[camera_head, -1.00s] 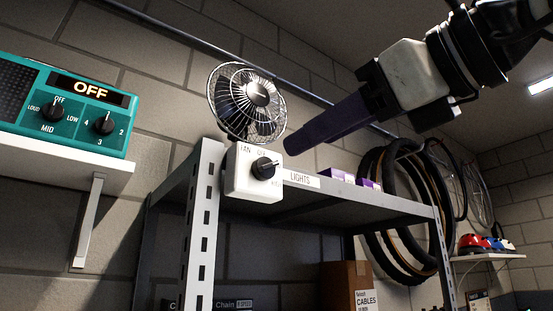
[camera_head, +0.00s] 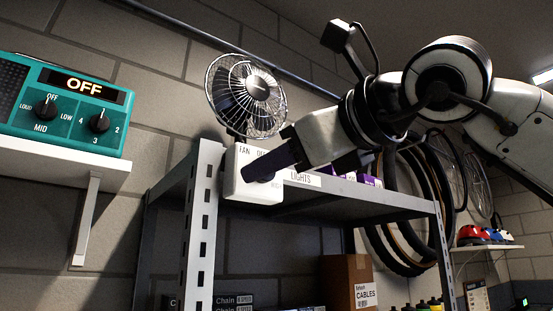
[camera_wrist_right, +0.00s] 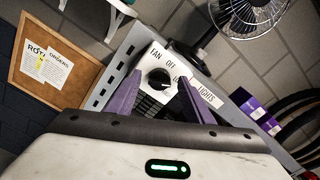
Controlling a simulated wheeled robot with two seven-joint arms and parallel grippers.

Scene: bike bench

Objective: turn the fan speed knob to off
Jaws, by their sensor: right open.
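The white switch box (camera_head: 237,189) is at the front corner of the metal shelf, marked FAN and OFF. Its black knob (camera_wrist_right: 158,78) shows in the right wrist view, with a pale mark on its lower right side; I cannot tell exactly which setting it marks. My right gripper (camera_wrist_right: 160,80) is open, its purple fingers on either side of the knob in that view. I cannot tell whether they touch it. In the head view the right gripper (camera_head: 256,172) covers most of the knob. The wire-caged desk fan (camera_head: 244,95) stands above the box. My left gripper is out of view.
The metal shelf (camera_head: 370,194) carries a LIGHTS label and purple boxes just right of the knob. A teal radio (camera_head: 62,110) with its own knobs sits on a white wall shelf at left. Tyres (camera_head: 430,200) hang behind my arm.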

